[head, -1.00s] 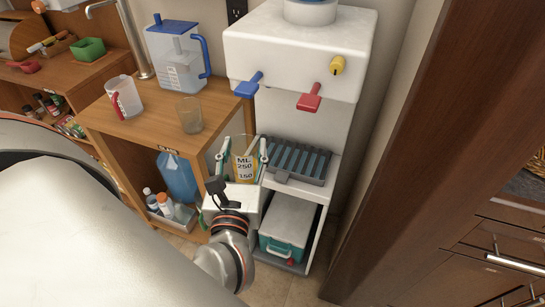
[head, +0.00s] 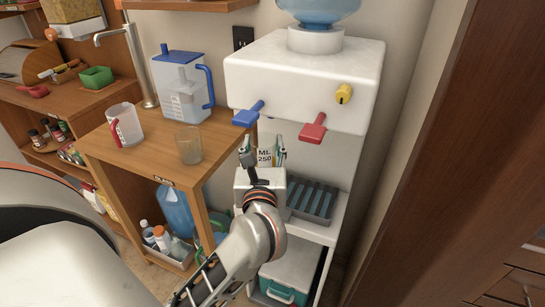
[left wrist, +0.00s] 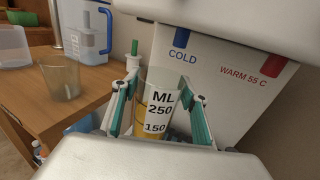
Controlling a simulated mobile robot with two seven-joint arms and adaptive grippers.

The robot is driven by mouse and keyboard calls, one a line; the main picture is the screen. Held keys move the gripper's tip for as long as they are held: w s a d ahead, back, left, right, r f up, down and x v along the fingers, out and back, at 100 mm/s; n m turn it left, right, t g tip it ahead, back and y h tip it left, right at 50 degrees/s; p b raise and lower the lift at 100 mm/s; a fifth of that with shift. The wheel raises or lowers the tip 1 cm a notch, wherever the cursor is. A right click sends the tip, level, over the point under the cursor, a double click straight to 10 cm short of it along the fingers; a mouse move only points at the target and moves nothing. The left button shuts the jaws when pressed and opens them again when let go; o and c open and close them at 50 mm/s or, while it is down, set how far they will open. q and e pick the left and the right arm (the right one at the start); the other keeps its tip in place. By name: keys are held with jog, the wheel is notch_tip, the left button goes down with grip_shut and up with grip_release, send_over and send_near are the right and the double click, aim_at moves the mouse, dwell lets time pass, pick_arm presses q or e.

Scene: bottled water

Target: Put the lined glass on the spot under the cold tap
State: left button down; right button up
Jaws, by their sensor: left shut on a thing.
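The lined glass (left wrist: 158,100), marked ML 250 and 150 with a yellow lower band, is between the fingers of my left gripper (left wrist: 157,105), which is shut on it. In the head view my left gripper (head: 264,160) holds the glass (head: 265,157) upright, in front of the white dispenser (head: 300,80). The blue cold tap (head: 248,115) is above and slightly left of the glass in the head view. The slatted drip tray (head: 313,199) is below and to the right of the glass. My right gripper is out of view.
A red tap (head: 313,128) and a yellow knob (head: 343,93) are on the dispenser front. A plain glass (head: 188,145), a measuring cup (head: 124,124) and a blue-lidded pitcher (head: 185,88) stand on the wooden cabinet (head: 150,145) at left. The drip tray looks empty.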

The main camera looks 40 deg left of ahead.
aim_at(271, 142)
pick_arm(q)
jog(key=w, duration=0.2)
jog(key=w+a, duration=0.1)
jog(key=w, duration=0.1)
jog(key=shift+w, duration=0.25)
jog(key=shift+w+f+b, duration=0.1)
jog(key=shift+f+b, duration=0.25)
jog(key=shift+f, duration=0.7)
jog(key=shift+w+a+f+b, duration=0.1)
jog(key=shift+f+b, duration=0.35)
jog(key=shift+f, duration=0.75)
jog(key=shift+w+f+b, duration=0.1)
jog(key=shift+f+b, duration=0.35)
jog(key=shift+f, duration=0.75)
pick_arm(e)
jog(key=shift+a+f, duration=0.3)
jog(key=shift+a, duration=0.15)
pick_arm(q)
jog(key=shift+f, duration=0.2)
jog(key=c, duration=1.1)
grip_release()
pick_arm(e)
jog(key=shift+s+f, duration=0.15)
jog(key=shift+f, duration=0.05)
